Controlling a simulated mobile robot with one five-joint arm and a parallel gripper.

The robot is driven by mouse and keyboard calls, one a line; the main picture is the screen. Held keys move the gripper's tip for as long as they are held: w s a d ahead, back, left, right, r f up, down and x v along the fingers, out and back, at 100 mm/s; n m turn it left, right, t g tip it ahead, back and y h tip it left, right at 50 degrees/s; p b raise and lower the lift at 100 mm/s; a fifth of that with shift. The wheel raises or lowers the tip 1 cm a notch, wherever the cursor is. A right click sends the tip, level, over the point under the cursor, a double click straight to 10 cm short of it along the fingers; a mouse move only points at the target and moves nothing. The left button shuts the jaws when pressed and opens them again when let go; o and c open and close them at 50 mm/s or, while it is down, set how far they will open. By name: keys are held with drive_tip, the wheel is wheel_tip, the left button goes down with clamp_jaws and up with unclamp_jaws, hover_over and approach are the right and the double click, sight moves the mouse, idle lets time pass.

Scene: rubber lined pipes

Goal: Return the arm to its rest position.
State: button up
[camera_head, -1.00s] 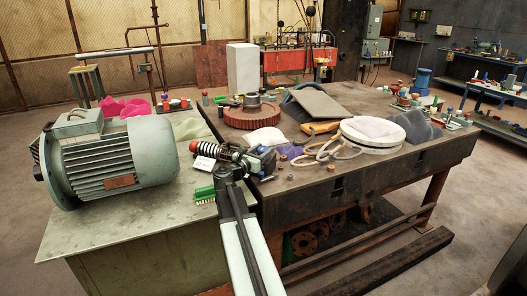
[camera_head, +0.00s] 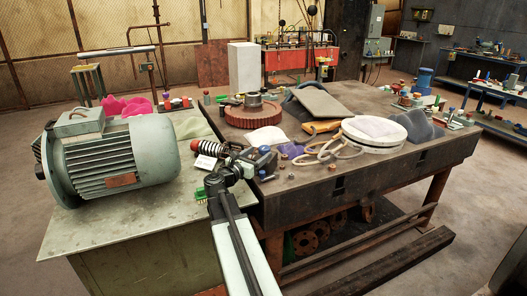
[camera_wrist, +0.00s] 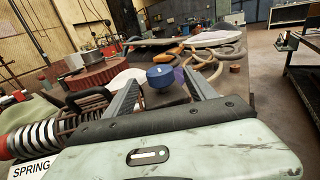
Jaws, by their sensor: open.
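My gripper (camera_head: 262,160) is at the end of my arm, over the near edge where the two worktables meet. It also shows in the wrist view (camera_wrist: 158,88), where its two fingers stand apart. A blue round object (camera_wrist: 160,76) appears between and beyond the fingers; I cannot tell its exact distance, and nothing is visibly gripped. In the head view my arm reaches forward from the bottom centre, partly hiding the table corner behind it.
A large green motor (camera_head: 115,160) fills the left table. A red-and-white spring (camera_head: 208,148) lies close left of my gripper, with a label (camera_wrist: 28,168). A round white piece (camera_head: 374,134) and hose loops (camera_head: 325,152) lie to the right. Floor in front is clear.

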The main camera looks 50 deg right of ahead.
drive_tip(key=shift+s+a, duration=0.15)
drive_tip(key=shift+a, duration=0.6)
drive_tip(key=shift+s+a, duration=0.15)
drive_tip(key=shift+a, duration=0.55)
